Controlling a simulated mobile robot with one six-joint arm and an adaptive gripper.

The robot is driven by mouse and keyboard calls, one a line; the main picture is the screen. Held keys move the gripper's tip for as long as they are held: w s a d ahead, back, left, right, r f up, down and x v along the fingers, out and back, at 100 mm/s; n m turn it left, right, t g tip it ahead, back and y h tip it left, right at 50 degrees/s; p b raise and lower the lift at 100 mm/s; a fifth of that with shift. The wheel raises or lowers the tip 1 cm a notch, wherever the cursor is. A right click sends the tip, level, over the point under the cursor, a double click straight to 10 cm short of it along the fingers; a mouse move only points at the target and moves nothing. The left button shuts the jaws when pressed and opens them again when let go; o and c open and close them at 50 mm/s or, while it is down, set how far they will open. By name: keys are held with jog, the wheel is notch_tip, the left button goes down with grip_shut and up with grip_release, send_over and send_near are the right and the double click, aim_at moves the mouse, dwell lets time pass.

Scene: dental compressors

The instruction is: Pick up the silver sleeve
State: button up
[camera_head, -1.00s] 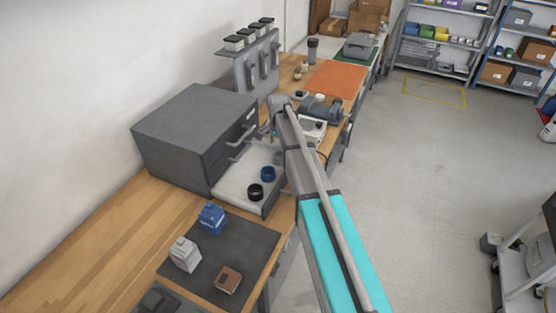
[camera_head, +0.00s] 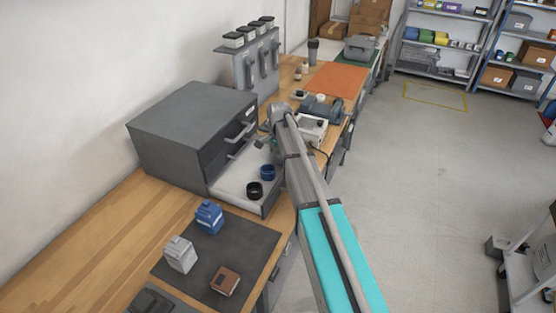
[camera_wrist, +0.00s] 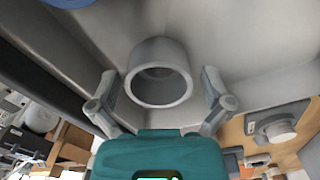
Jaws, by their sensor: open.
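The silver sleeve (camera_wrist: 158,72) is a short grey ring with a round opening, seen in the wrist view. It stands on the pale floor of an open drawer (camera_head: 231,188). My gripper (camera_wrist: 160,92) is open, with one finger on each side of the sleeve and a visible gap on both sides. I cannot tell how far the fingertips are above the drawer floor. In the head view my gripper (camera_head: 268,143) is over the far part of the drawer, and I cannot make out the sleeve there.
A blue ring (camera_head: 267,173) and a black ring (camera_head: 254,190) stand in the drawer's nearer part. The grey cabinet (camera_head: 180,125) rises close to my gripper's left. A dark mat (camera_head: 235,245) with small boxes lies nearer. A white device (camera_head: 312,129) stands to the right.

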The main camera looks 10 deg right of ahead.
dwell(0.4)
jog(key=c, duration=1.1)
jog(key=shift+o, duration=0.2)
jog(key=shift+r, duration=0.1)
notch_tip(320, 180, up, 3)
jog(key=p, duration=0.2)
jog(key=shift+f+p, duration=0.2)
jog(key=shift+p, duration=0.2)
jog(key=shift+s+d+r+p, duration=0.4)
jog(key=shift+s+r+p, duration=1.3)
jog(key=shift+s, duration=0.6)
jog(key=shift+s+d+r+p, duration=0.4)
jog(key=shift+s+r+p, duration=1.35)
jog(key=shift+s, duration=0.6)
jog(key=shift+s+d+r+p, duration=0.4)
jog(key=shift+s+r+p, duration=1.3)
jog(key=shift+s, duration=0.6)
